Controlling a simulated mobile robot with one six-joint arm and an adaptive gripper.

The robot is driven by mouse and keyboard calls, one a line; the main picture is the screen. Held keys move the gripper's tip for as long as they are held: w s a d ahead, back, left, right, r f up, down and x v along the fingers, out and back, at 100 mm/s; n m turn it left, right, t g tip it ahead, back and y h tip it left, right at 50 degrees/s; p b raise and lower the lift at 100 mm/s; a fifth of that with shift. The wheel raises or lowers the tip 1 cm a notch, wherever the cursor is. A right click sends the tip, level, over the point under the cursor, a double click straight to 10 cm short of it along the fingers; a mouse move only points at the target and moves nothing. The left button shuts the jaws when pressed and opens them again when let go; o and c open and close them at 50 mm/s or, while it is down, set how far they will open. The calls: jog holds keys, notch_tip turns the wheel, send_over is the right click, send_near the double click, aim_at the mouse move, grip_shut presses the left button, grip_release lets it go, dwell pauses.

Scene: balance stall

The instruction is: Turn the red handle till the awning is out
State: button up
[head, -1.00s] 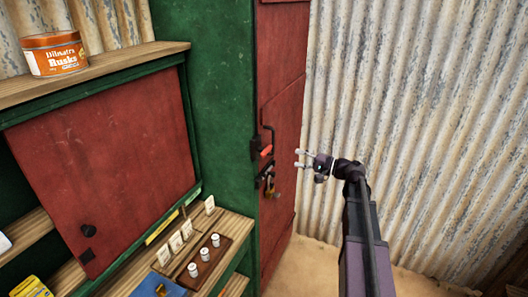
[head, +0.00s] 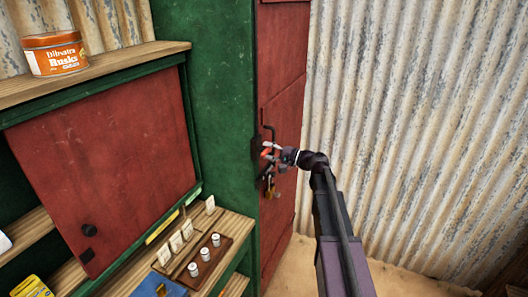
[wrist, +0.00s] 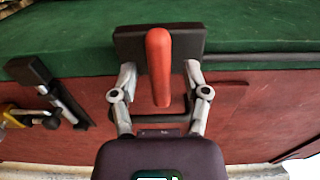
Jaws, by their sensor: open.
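The red handle (wrist: 159,62) points toward the camera from a dark mounting plate (wrist: 124,45) on the green post in the wrist view. In the head view it is small and partly covered by my gripper (head: 269,152) at the edge of the green post. My gripper is open in the wrist view (wrist: 160,78), with one finger on each side of the handle. Gaps show between the handle and both fingers. The awning cannot be made out in either view.
A corrugated wall (head: 420,110) stands at right. A shelf with white weights (head: 205,254) is at lower left.

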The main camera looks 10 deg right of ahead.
jog(key=shift+w+a, duration=0.2)
jog(key=shift+a, duration=0.1)
